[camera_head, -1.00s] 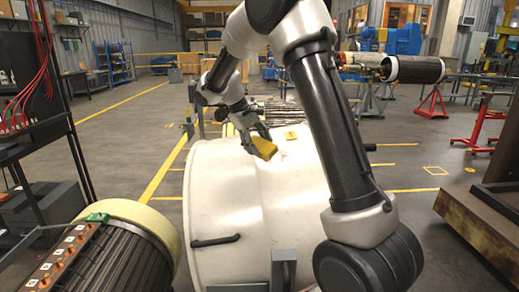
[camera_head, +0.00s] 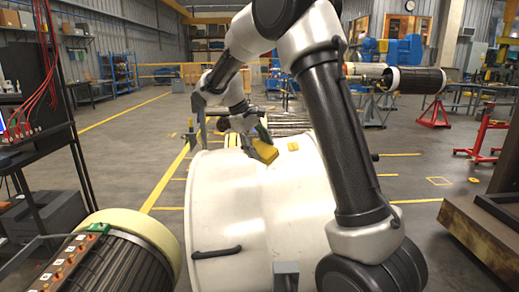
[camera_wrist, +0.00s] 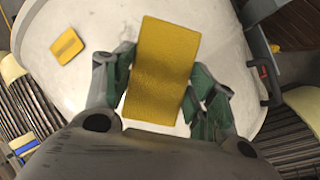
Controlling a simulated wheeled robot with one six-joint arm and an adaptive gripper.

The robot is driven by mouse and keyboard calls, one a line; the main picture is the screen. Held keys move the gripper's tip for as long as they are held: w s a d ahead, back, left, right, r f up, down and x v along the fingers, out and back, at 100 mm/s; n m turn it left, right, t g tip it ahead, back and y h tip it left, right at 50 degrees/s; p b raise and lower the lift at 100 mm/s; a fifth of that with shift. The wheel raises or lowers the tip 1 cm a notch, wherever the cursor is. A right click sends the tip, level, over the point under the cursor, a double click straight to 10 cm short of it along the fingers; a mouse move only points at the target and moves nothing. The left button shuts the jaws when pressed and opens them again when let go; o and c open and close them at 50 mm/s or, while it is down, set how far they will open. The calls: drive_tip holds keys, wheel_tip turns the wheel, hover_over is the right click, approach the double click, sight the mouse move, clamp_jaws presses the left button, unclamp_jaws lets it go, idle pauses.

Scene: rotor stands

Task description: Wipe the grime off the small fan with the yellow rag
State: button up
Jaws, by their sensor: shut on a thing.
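A yellow rag (camera_wrist: 162,70), which looks like a thick rectangular pad, is held between the green-padded fingers of my gripper (camera_wrist: 163,85). In the head view the rag (camera_head: 263,152) is in my gripper (camera_head: 258,138), over the top of a large white drum (camera_head: 225,195). I cannot tell whether it touches the drum. The wrist view also shows the drum's pale round top (camera_wrist: 85,85) beneath the rag. A second, smaller yellow piece (camera_wrist: 67,46) lies on it, apart from my gripper. I cannot make out a small fan or any clear grime.
A dark ribbed rotor with a cream end ring (camera_head: 150,230) stands at the lower left. A black rack with red cables (camera_head: 40,90) is behind it. A red stand (camera_head: 485,135) and a brown bench (camera_head: 480,225) are at the right. Open floor lies at the back left.

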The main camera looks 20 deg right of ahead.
idle(0.3)
drive_tip(key=shift+w+d+f, duration=0.3)
drive_tip(key=shift+d+f, duration=0.05)
drive_tip(key=shift+f, duration=0.75)
drive_tip(key=shift+w+d+f, duration=0.35)
drive_tip(key=shift+d+f, duration=0.05)
drive_tip(key=shift+f, duration=0.65)
drive_tip(key=shift+w+d+f, duration=0.3)
drive_tip(key=shift+d+f, duration=0.05)
drive_tip(key=shift+f, duration=0.75)
drive_tip(key=shift+w+d+f, duration=0.15)
drive_tip(key=shift+f, duration=0.25)
drive_tip(key=shift+w+d+f, duration=0.1)
drive_tip(key=shift+d+f, duration=0.05)
drive_tip(key=shift+f, duration=0.25)
